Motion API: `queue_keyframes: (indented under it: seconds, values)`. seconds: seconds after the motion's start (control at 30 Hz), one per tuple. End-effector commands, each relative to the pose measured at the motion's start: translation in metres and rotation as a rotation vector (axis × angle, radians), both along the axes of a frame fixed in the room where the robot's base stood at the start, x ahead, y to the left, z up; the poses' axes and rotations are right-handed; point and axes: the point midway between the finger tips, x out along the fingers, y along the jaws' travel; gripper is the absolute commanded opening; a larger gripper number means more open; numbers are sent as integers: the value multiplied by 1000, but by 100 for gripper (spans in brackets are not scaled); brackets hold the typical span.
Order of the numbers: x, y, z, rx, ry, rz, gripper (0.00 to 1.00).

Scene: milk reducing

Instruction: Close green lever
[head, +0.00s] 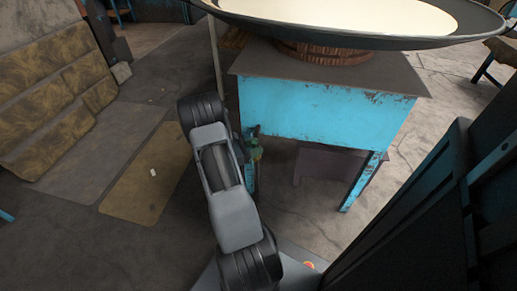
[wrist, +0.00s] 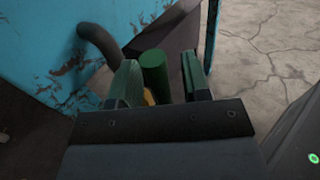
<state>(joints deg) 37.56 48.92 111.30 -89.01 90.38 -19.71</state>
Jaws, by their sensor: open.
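The green lever (wrist: 153,66) shows in the wrist view as a short dark-green rounded bar, with a bit of yellow-orange below it. My gripper (wrist: 161,74) is open, with one green finger to the left of the lever and one to the right. Gaps show between the lever and both fingers, the one on the left being narrower. The lower end of the lever is hidden behind my gripper's body. In the head view, a small green part (head: 256,152) shows beside the blue stand, partly hidden by my arm; I cannot tell whether it is the lever or a fingertip.
A worn blue stand (head: 320,105) bears a wide dark pan (head: 345,39) of pale liquid. A dark curved pipe (wrist: 97,42) comes out of the blue panel left of my gripper. Stained panels (head: 60,80) lean at the left. Cracked bare floor (head: 300,215) lies around the stand.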

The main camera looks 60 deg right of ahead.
Motion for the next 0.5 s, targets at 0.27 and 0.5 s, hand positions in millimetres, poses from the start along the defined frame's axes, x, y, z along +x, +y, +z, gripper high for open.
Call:
queue_keyframes:
  seconds: [0.27,0.5]
  values:
    - [-11,-13,0,1,0,-1,44]
    - [-11,-13,0,1,0,0,44]
